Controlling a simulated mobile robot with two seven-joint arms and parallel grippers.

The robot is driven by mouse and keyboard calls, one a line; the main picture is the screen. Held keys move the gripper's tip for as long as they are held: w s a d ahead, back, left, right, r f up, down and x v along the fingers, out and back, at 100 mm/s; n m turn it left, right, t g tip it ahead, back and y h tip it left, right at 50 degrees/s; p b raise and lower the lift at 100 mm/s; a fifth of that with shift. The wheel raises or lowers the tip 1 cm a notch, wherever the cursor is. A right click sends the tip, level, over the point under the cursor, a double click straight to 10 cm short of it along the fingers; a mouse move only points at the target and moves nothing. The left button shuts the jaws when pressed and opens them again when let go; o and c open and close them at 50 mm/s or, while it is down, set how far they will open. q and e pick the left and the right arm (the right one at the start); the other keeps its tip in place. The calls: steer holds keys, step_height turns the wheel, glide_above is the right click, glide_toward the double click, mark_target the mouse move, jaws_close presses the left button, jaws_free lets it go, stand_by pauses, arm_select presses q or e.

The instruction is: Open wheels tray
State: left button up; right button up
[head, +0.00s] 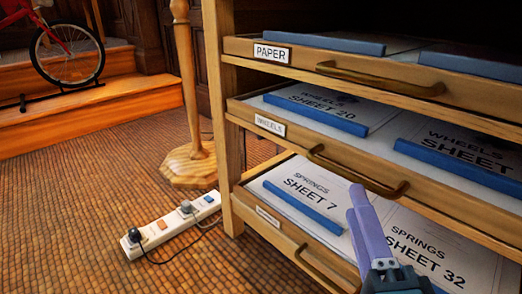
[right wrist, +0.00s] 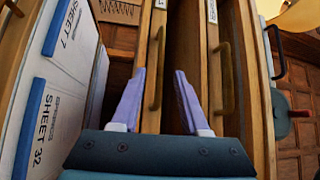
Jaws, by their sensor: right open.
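The wheels tray (head: 290,136) is the middle of three wooden trays in the cabinet. It has a "WHEELS" label, blue-edged wheels sheets inside and a brass handle (head: 355,176). My right gripper (head: 362,200) is open and empty, its two pale purple fingers just below this handle in the head view. In the right wrist view, the gripper (right wrist: 159,78) has its fingers spread, with the handle (right wrist: 153,75) in the gap between them. I cannot tell how deep the handle sits between the fingers. My left gripper is not in view.
The paper tray (head: 300,57) is above and the springs tray (head: 251,213) below, each with its own handle. A white power strip (head: 170,224) with cords lies on the floor, near a wooden stand (head: 189,165). A red bicycle (head: 68,45) stands on the steps.

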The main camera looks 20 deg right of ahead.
mark_target(345, 177)
steer(key=b+x, duration=0.1)
steer(key=x, duration=0.6)
steer(key=shift+w+b, duration=0.15)
steer(key=shift+b, duration=0.2)
steer(key=shift+w, duration=0.15)
jaws_close()
stand_by(0.8)
